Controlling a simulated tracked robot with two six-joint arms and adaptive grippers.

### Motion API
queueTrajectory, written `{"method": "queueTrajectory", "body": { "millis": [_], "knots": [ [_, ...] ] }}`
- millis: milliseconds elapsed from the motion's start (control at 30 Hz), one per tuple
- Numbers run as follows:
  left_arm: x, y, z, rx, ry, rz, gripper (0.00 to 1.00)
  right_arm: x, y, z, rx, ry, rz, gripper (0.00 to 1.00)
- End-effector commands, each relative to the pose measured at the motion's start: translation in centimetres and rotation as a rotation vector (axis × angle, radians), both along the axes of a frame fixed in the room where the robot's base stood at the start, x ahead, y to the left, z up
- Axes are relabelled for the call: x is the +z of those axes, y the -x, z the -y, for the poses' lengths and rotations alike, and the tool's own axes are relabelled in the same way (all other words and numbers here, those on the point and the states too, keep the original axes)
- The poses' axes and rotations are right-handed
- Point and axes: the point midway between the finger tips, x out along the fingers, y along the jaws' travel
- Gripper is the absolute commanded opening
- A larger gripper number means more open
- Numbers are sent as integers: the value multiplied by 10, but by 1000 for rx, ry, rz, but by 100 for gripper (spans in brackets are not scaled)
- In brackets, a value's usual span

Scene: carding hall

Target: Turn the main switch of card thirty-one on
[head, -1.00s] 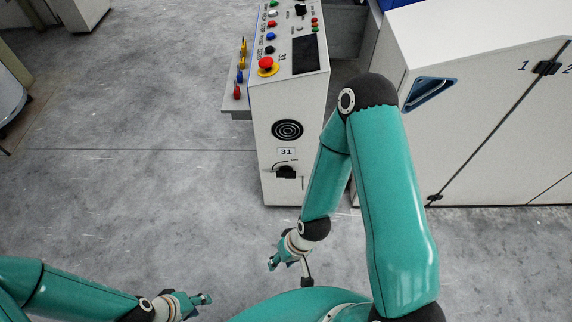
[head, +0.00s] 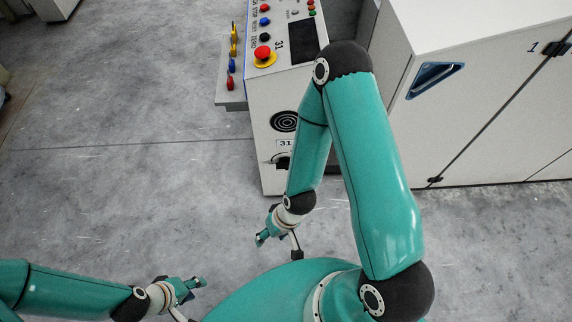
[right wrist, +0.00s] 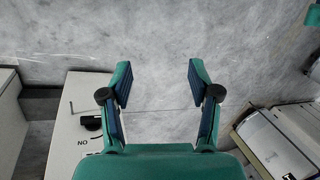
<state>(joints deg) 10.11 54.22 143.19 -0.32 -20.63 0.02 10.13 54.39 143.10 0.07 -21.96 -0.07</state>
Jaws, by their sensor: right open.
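The white cabinet of card thirty-one (head: 262,120) stands front centre in the head view, with a "31" plate on its front. Its black rotary main switch (head: 282,161) sits below that plate, partly covered by my right arm. In the right wrist view the switch (right wrist: 92,123) is at the lower left, beside an upside-down "ON" mark; which way it is set I cannot tell. My right gripper (head: 264,238) is low in front of the cabinet, apart from the switch. In the right wrist view its fingers (right wrist: 160,75) are spread and empty. My left gripper (head: 195,286) is at lower left, too small to read.
The cabinet's top panel carries a red emergency button (head: 262,53) and other buttons. A side shelf holds coloured handles (head: 231,66). A large white machine housing (head: 480,100) stands at right. The grey floor at left is clear.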

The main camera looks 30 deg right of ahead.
Motion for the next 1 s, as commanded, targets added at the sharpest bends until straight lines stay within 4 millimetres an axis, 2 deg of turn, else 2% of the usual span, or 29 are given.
{"method": "queueTrajectory", "body": {
  "millis": [33,167,200,267,400,500,600,700,833,1000],
  "knots": [
    [-11,0,0,0,0,0,40,-13,-5,1,-14,6,18,75],
    [-42,0,0,0,0,0,40,-53,-32,10,-85,49,123,97],
    [-55,0,0,0,0,0,40,-68,-44,15,-116,70,170,100],
    [-77,0,0,0,0,0,40,-93,-64,27,-171,113,253,100],
    [-131,0,0,0,0,0,40,-147,-108,64,-302,251,469,100],
    [-165,0,0,0,0,0,40,-173,-131,95,-382,371,622,100],
    [-193,0,0,0,0,0,40,-187,-144,122,-444,490,755,100],
    [-213,0,0,0,0,0,40,-193,-151,143,-484,590,859,100],
    [-226,0,0,0,0,0,40,-192,-153,158,-511,675,942,100],
    [-229,0,0,0,0,0,40,-190,-159,167,-521,711,978,100]
  ]
}}
